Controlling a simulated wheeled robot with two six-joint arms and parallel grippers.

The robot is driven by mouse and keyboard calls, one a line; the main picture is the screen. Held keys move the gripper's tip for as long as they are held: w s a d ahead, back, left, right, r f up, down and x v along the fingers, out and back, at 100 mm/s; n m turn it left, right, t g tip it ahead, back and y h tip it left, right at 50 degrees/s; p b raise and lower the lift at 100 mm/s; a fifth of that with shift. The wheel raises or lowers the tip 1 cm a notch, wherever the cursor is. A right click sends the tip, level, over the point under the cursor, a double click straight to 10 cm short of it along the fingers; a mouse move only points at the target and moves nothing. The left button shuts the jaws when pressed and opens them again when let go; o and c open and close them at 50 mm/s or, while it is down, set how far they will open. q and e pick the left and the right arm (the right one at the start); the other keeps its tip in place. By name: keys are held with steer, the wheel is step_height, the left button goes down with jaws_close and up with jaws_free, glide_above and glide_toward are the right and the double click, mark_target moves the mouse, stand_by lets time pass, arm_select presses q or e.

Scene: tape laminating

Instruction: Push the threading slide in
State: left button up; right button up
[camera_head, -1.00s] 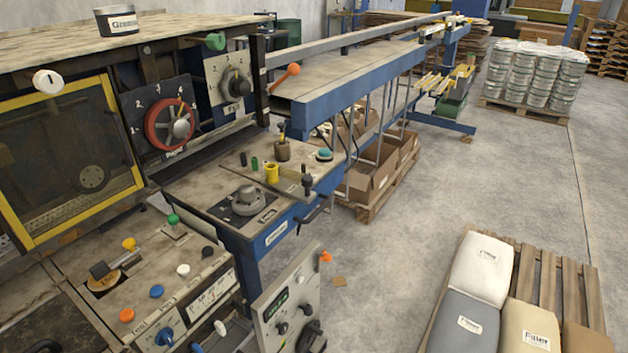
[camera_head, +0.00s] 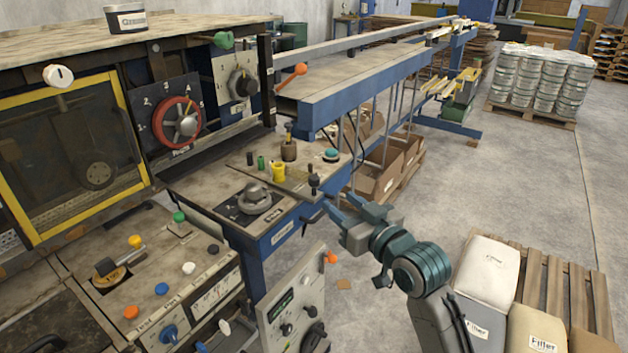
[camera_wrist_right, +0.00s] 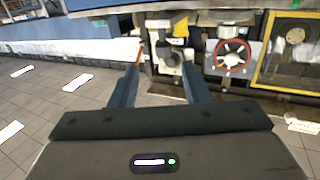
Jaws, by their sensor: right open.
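No part is clearly marked as the threading slide, so I cannot tell which one it is. A small upright black knob (camera_head: 313,185) stands near the right corner of a worn side board (camera_head: 290,182) on the machine. My right gripper (camera_head: 328,203) is open and empty, just right of and slightly below that knob in the head view, seemingly apart from it. The right wrist view shows its two spread fingers (camera_wrist_right: 159,66) pointing at the machine, with nothing visible between their tips. My left gripper is not in view.
An orange-knobbed lever (camera_head: 291,76) and a red handwheel (camera_head: 177,123) are on the machine. A control box (camera_head: 290,305) stands below the board. The floor between is largely clear.

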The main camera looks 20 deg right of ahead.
mark_target(317, 180)
steer(key=p+x, duration=0.1)
steer(key=x, duration=0.2)
steer(key=r+p+x, duration=0.1)
steer(key=x, duration=0.2)
steer(key=p+x, duration=0.1)
steer(key=x, duration=0.2)
steer(key=shift+w+a+r, duration=0.25)
steer(key=shift+a, duration=0.05)
steer(key=shift+w+a+f, duration=0.1)
steer(key=shift+w, duration=0.25)
steer(key=shift+c, duration=0.4)
